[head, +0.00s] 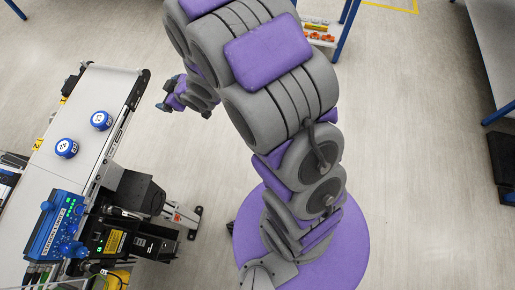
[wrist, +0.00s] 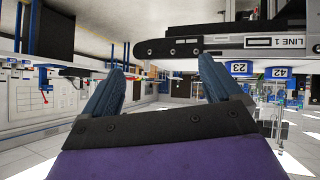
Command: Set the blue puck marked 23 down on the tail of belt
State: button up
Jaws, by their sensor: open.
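The blue puck marked 23 (wrist: 241,68) shows its number in the wrist view, beside the blue puck marked 42 (wrist: 278,72). In the head view, two blue pucks stand on the white belt (head: 110,85); the upper one (head: 101,120) is nearer the belt's far end, the lower one (head: 67,148) nearer the control box. The upper one seems to be 23. My gripper (head: 183,110) is open and empty, off the belt's right side; its two fingers (wrist: 160,68) spread apart in the wrist view.
A blue control box (head: 58,225) stands across the near part of the belt. A motor unit (head: 140,192) juts from the belt's right side. A shelf rack (head: 320,30) stands at the back.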

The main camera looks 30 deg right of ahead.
jog(key=s+d+r+m+g+h, duration=0.2)
jog(key=s+d+r+m+h, duration=0.25)
jog(key=d, duration=0.45)
jog(key=s+d+r+m+g, duration=0.1)
jog(key=s+d+r+g, duration=0.1)
jog(key=s, duration=0.8)
jog(key=s+d+r+m+g+h, duration=0.1)
jog(key=s+d+r+g, duration=0.2)
jog(key=s, duration=0.7)
notch_tip(320, 180, up, 2)
jog(key=shift+d+g, duration=0.3)
jog(key=shift+d, duration=0.35)
jog(key=s+r+g, duration=0.1)
jog(key=s, duration=0.3)
jog(key=s+a+r+m+g, duration=0.1)
jog(key=s, duration=0.3)
jog(key=s+r+m+g, duration=0.1)
jog(key=s, duration=0.4)
jog(key=shift+a+r+y, duration=0.3)
jog(key=shift+a+y, duration=0.05)
jog(key=shift+a, duration=0.05)
